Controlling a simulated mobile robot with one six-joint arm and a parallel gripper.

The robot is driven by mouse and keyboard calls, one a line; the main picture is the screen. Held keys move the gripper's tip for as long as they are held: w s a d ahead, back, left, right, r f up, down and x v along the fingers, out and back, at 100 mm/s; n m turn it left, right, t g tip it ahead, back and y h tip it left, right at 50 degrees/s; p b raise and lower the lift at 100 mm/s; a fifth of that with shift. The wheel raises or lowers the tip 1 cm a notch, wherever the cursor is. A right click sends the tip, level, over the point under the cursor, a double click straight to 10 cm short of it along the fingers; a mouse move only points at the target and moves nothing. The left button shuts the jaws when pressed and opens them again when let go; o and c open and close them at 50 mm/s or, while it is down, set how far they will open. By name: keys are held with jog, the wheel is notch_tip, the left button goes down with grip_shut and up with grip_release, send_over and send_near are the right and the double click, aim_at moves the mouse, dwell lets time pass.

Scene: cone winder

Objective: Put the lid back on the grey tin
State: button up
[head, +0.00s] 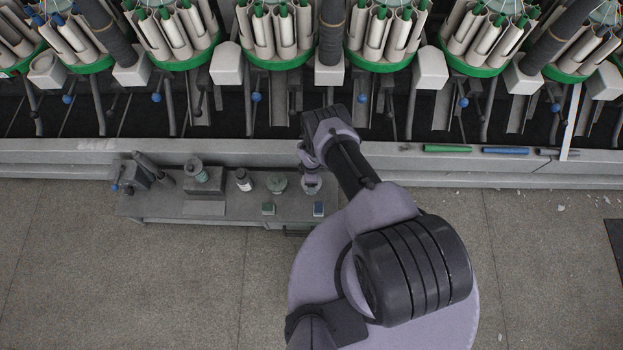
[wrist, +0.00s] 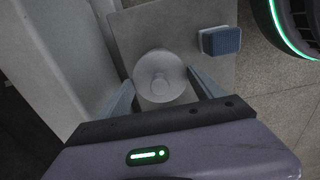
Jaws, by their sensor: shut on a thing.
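My gripper (wrist: 162,80) is shut on a pale grey round lid (wrist: 160,77) with a small knob in its middle. One finger is on each side of its rim. The lid also shows in the head view (head: 312,185), just under my gripper (head: 311,178), over the right part of the bench. I cannot tell whether it touches the bench top. A round grey-green container, apparently the grey tin (head: 276,183), stands on the bench just left of my gripper. It is hidden in the wrist view.
The blue block shows near the lid in the wrist view (wrist: 220,40). The winder rail (head: 400,160) runs behind.

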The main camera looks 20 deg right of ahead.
jog(key=o, duration=1.4)
jog(key=shift+r+p, duration=2.65)
jog(key=shift+r, duration=0.9)
grip_shut()
